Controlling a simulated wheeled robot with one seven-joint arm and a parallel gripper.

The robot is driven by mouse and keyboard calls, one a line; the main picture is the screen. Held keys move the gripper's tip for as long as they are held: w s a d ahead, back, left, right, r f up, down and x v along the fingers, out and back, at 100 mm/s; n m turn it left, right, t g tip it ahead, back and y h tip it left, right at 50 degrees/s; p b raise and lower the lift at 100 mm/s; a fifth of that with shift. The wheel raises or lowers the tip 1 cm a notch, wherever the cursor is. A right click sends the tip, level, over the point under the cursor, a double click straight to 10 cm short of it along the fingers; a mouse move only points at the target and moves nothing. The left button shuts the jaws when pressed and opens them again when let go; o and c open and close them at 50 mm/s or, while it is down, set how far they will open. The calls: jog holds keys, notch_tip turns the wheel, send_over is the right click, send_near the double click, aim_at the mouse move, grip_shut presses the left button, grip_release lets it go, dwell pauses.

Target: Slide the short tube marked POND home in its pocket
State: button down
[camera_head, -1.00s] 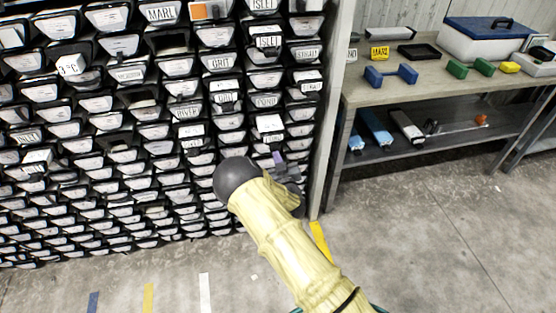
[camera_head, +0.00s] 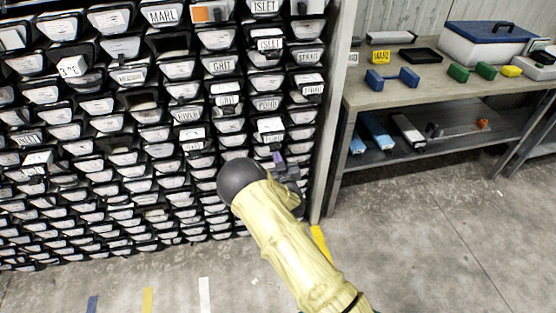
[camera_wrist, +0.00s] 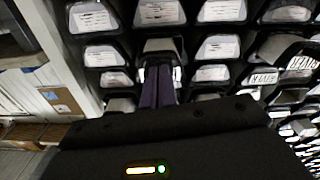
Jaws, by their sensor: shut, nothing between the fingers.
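A label reading POND (camera_head: 267,104) shows on the rack front in the head view, right of centre. Just below it, a tube end (camera_head: 270,126) sticks out past its neighbours; I cannot read its label clearly. My gripper (camera_head: 280,160) is below that tube end, close to the rack face, partly hidden by my forearm. In the wrist view, its dark purple fingers (camera_wrist: 160,78) are together and empty. They point at a pocket with a plain pale end (camera_wrist: 160,45). Whether they touch it I cannot tell.
The rack (camera_head: 100,130) is densely filled with labelled tube ends, and a few others stick out, such as one at the lower left (camera_head: 38,160). A grey post (camera_head: 335,100) bounds it at right. Beyond stands a workbench (camera_head: 440,85) with blue and green pieces. The floor in front is open.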

jog(key=shift+b+x, duration=0.45)
jog(key=shift+x, duration=0.5)
dwell(0.3)
jog(key=p+v, duration=0.1)
jog(key=v, duration=0.2)
jog(key=shift+s, duration=0.1)
dwell(0.4)
jog(key=b+v, duration=0.1)
jog(key=v, duration=1.6)
jog(key=shift+s+b, duration=0.15)
jog(key=shift+b, duration=0.25)
jog(key=shift+d, duration=0.1)
